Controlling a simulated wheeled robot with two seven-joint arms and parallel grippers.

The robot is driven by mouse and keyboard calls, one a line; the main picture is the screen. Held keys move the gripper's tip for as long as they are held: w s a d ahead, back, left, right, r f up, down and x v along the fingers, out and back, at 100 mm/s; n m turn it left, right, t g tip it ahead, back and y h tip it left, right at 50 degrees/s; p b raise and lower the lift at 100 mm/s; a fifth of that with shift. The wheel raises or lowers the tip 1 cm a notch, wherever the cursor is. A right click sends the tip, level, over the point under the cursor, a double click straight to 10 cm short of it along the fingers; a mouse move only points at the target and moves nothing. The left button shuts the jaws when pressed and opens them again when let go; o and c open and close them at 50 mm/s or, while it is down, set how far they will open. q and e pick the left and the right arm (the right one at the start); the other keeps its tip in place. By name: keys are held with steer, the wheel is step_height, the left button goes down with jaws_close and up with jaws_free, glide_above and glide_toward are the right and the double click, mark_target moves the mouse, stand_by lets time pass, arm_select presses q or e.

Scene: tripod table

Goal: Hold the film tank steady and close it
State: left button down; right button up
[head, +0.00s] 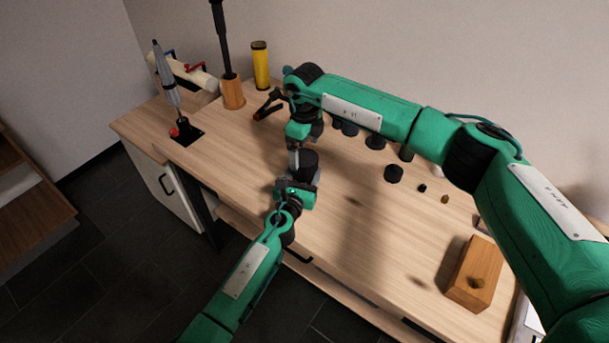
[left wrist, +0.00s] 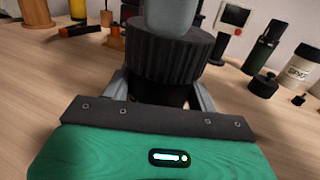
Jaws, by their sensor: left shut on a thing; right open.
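The film tank (head: 308,160) is a black cylinder standing near the front edge of the table. My left gripper (head: 297,190) is shut on it from the front. In the left wrist view, the black tank body (left wrist: 160,94) sits between the two grey fingers, below a wide ribbed black lid (left wrist: 166,60). I cannot tell whether the lid is fully seated. My right gripper (head: 294,157) is open and points down at the top of the tank. A grey part in front of the lid's top in the left wrist view looks like its finger.
Several small black caps and pots, one black pot (head: 393,173) among them, stand right of the tank. A wooden block (head: 474,272) is at the front right. A yellow cylinder (head: 260,66) and a wooden-based stand (head: 232,92) are at the back left. The front middle is clear.

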step_height(320, 180, up, 8)
stand_by(0.4)
arm_select(q)
steer(key=shift+c, duration=1.8)
jaws_free()
steer(key=shift+s, duration=0.1)
steer(key=v, duration=1.3)
steer(key=shift+s+a+p, duration=0.2)
steer(key=shift+s+p, duration=0.1)
arm_select(e)
steer(key=shift+r, duration=0.4)
